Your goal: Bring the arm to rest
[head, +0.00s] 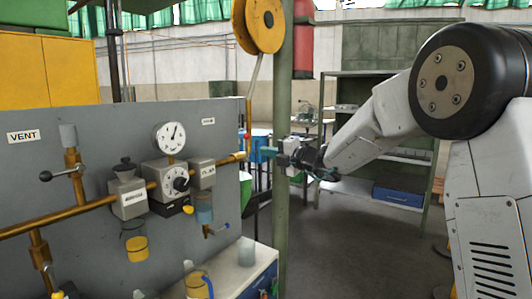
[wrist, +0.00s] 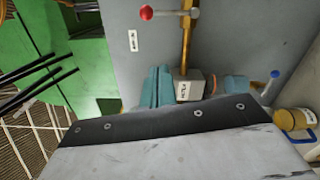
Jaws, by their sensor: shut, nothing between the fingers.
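My arm reaches in from the right of the head view, stretched toward the grey panel (head: 95,135). My gripper (head: 268,153) has teal fingers, closed and empty, close to the right end of the brass pipe (head: 215,162). The head view does not show clearly whether they touch. In the wrist view the gripper (wrist: 158,88) points at the panel beside a small labelled grey box (wrist: 188,87). A dark bracket and a pale housing of mine hide the lower part of that view.
A red-knobbed lever (wrist: 146,12) and a blue-tipped lever (wrist: 275,73) are near the gripper. The panel carries a gauge (head: 169,137), a dial box (head: 174,180) and a valve handle (head: 62,172). A green post (head: 282,80) stands behind the gripper. Floor (head: 350,250) is open below the arm.

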